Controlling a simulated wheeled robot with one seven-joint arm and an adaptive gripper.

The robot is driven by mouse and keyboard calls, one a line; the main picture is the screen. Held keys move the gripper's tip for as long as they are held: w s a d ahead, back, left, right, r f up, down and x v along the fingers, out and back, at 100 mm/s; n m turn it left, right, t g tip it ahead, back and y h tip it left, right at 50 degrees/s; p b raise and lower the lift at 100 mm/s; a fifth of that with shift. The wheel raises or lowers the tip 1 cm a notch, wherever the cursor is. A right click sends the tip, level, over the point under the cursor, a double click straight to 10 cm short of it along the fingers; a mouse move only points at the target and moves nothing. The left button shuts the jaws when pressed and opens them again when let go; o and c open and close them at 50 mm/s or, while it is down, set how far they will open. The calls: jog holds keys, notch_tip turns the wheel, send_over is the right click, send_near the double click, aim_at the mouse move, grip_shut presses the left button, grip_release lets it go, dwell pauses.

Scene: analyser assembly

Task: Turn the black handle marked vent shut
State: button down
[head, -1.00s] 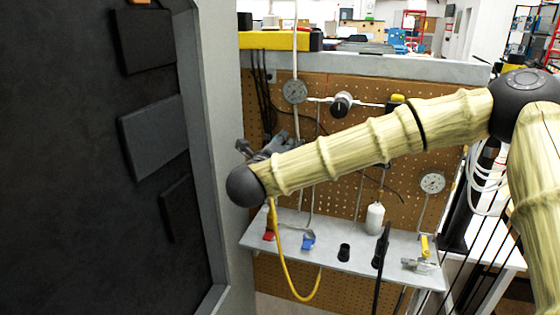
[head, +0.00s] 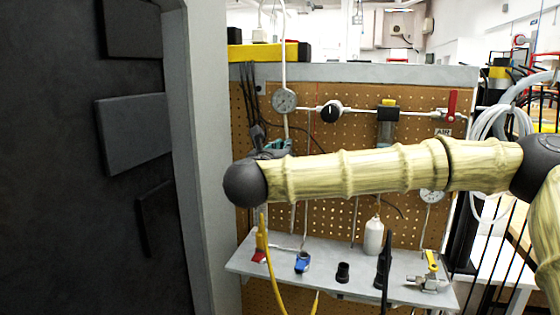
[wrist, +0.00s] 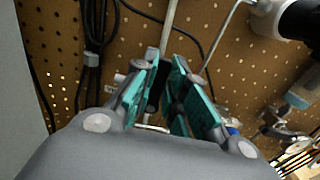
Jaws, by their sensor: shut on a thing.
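My gripper (wrist: 168,78) has teal-padded fingers, closed in on a small black piece (wrist: 157,88) that shows between them beside a thin grey pipe in the wrist view. This black piece looks like the black handle, but most of it is hidden by the fingers and no vent marking is readable. In the head view my gripper (head: 276,148) is at the left part of the brown pegboard, below a round gauge (head: 284,100); my own arm hides much of it, and the handle cannot be made out there.
A dark panelled cabinet (head: 130,135) stands close on the left. On the pegboard are a black knob (head: 332,111) and a red handle (head: 452,103) above an AIR label. The grey shelf (head: 320,272) below carries blue, black and yellow-handled fittings. A yellow hose (head: 272,268) hangs below my wrist.

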dwell(0.4)
jog(key=shift+f, duration=0.1)
jog(key=c, duration=1.4)
grip_release()
jog(key=shift+d, duration=0.1)
jog(key=shift+c, duration=0.2)
jog(key=shift+s, duration=0.1)
jog(key=v, duration=1.2)
